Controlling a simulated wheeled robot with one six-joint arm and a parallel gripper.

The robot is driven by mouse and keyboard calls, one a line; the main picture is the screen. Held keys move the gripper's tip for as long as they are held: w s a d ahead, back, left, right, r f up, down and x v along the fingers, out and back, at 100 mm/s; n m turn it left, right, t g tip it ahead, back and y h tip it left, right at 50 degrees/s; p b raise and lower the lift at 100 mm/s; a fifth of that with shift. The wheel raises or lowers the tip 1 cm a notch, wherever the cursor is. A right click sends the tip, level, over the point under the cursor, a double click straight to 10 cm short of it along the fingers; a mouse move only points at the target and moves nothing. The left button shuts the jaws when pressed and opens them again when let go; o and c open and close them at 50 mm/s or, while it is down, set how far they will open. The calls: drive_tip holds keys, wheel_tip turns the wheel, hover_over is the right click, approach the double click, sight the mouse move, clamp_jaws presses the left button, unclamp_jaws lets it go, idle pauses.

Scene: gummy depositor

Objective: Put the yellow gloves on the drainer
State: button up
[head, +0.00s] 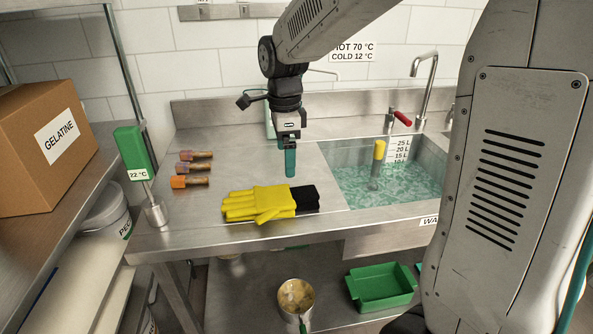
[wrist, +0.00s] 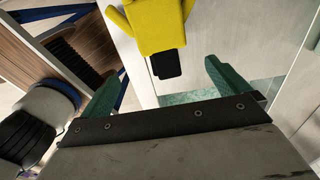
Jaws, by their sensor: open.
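The yellow gloves (head: 255,203) lie flat in a stack near the front edge of the steel worktop, fingers to the left and black cuffs to the right. They also show at the top of the wrist view (wrist: 160,25). The steel surface left of the sink (head: 235,165) is the only drainer-like surface I see; I cannot tell its exact bounds. My gripper (head: 290,165) hangs above the worktop, behind and to the right of the gloves. Its teal fingers are apart and empty in the wrist view (wrist: 164,80). The gloves are clear of the fingers.
The water-filled sink (head: 345,210) is to the right, with a yellow-topped stick (head: 379,152) standing in it. Several short capped items (head: 192,168) lie at the left. A green thermometer stand (head: 133,155) is at the left corner. A green tray (head: 380,287) is below.

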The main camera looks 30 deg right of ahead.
drive_tip(key=s+r+n+t, duration=0.1)
drive_tip(key=s+r+n, duration=0.2)
drive_tip(key=s+n, duration=1.8)
drive_tip(key=s, duration=0.6)
drive_tip(key=shift+a+r, duration=0.2)
drive_tip(key=shift+s, duration=0.1)
